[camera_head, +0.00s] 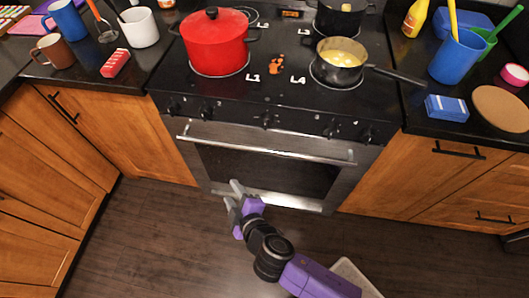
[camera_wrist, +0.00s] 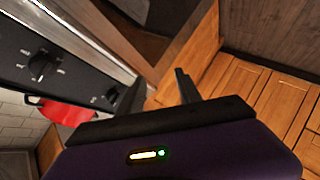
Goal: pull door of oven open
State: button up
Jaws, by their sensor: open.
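The oven (camera_head: 265,165) has a steel front, a dark window and a long horizontal bar handle (camera_head: 270,144) along the door top. Its door looks closed. My gripper (camera_head: 232,193) is open and empty, in front of the lower left part of the door, lower in the picture than the handle and apart from it. In the wrist view, the two dark fingers of my gripper (camera_wrist: 160,92) stand spread with nothing between them. The knob panel (camera_wrist: 40,65) and steel strips of the oven lie to their left; I cannot tell which strip is the handle.
A red pot (camera_head: 214,45) and a saucepan (camera_head: 338,68) stand on the stovetop, the saucepan's handle reaching right. Wooden cabinets (camera_head: 140,140) flank the oven. Mugs and utensils crowd the dark counters. The dark wood floor (camera_head: 150,240) in front is mostly clear.

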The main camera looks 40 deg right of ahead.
jog(key=w+d+h, duration=0.4)
jog(key=w, duration=0.1)
jog(key=g+h, duration=0.2)
jog(key=h, duration=0.4)
send_near(264, 151)
jog(key=x, duration=0.3)
jog(key=shift+f+x, duration=0.15)
jog(key=shift+x, duration=1.8)
jog(key=shift+f+x, duration=0.2)
jog(key=shift+x, duration=1.75)
grip_shut()
